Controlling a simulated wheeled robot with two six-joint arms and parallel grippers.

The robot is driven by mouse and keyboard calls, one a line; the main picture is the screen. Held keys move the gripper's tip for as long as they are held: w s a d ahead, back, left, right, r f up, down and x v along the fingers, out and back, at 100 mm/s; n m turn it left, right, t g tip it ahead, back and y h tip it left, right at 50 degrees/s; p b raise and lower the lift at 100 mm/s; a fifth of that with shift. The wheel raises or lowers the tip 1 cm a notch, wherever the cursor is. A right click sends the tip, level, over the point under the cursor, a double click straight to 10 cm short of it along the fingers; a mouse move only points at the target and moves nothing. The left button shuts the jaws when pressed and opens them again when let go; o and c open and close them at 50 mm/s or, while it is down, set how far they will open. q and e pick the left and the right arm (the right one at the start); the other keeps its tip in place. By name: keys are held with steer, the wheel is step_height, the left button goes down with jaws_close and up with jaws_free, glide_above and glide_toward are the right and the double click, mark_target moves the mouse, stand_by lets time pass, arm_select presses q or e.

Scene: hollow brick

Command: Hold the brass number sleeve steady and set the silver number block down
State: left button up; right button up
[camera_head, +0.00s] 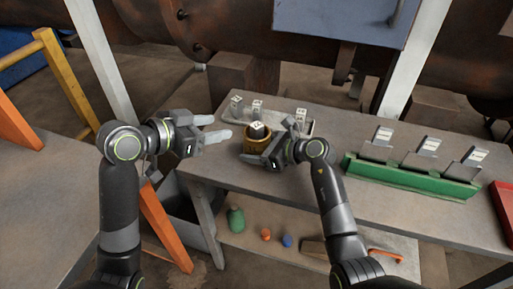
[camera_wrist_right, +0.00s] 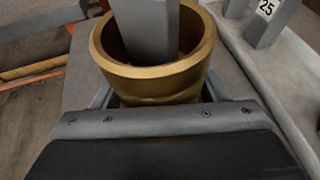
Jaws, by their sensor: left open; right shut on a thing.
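The brass number sleeve (camera_head: 251,146) stands on the workbench in the head view, and its rim fills the top of the right wrist view (camera_wrist_right: 155,82). The silver number block (camera_head: 257,131) stands inside the sleeve with its numbered top above the rim; its grey side shows in the right wrist view (camera_wrist_right: 148,28). My right gripper (camera_head: 264,157) is shut on the sleeve's near side; its fingertips are partly hidden. My left gripper (camera_head: 216,128) is open and empty, left of the sleeve and apart from it and the block.
A pale tray (camera_head: 281,123) behind the sleeve holds several numbered silver blocks, one near the right wrist view's corner (camera_wrist_right: 270,22). A green rack (camera_head: 410,180) with upright plates stands to the right. A shelf below holds a green bottle (camera_head: 236,220) and small parts.

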steer(key=o, duration=1.4)
